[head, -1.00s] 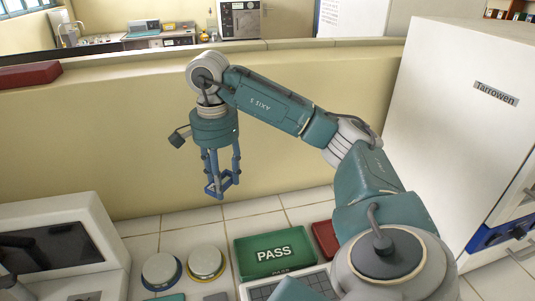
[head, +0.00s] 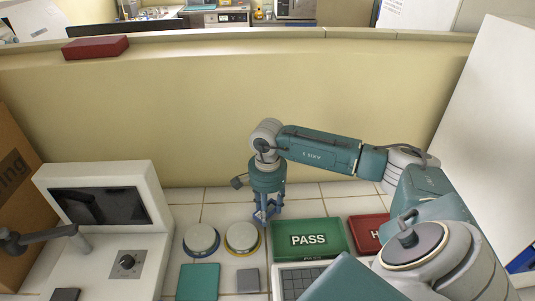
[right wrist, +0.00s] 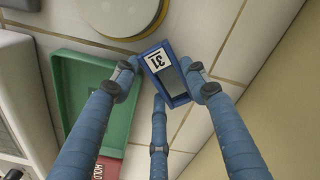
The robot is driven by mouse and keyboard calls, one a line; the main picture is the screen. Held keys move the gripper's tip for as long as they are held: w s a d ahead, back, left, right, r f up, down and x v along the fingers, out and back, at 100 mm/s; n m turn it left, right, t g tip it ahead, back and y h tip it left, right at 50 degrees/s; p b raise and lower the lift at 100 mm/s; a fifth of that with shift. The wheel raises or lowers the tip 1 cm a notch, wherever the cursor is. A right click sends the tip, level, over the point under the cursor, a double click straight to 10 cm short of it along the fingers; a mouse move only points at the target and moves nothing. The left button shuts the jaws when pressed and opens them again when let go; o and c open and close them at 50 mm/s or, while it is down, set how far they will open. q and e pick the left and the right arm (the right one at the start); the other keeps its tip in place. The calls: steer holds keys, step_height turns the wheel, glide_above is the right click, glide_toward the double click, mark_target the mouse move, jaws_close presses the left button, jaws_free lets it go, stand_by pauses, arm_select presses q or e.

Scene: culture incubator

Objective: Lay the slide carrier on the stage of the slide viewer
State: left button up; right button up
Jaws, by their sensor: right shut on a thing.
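The slide carrier is a small blue frame with a white label reading 31, seen in the right wrist view (right wrist: 175,84). My right gripper (head: 267,214) is shut on it and holds it over the counter, behind the left end of the green PASS tray. In the right wrist view the fingers of my right gripper (right wrist: 163,82) close around its sides. The slide viewer (head: 145,225), a white unit with a dark screen and a knob, stands at the left. I cannot clearly make out its stage.
The green PASS tray (head: 332,227) and a red tray (head: 362,236) lie right of centre. Two round white discs, one blue-rimmed (head: 200,239), one yellow-rimmed (head: 242,238), sit between viewer and tray. A teal square (head: 198,282) and grey square (head: 248,280) lie in front. A wall stands behind.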

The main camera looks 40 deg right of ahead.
steer(key=shift+f, duration=0.8)
steer(key=shift+f, duration=0.2)
steer(key=o, duration=1.2)
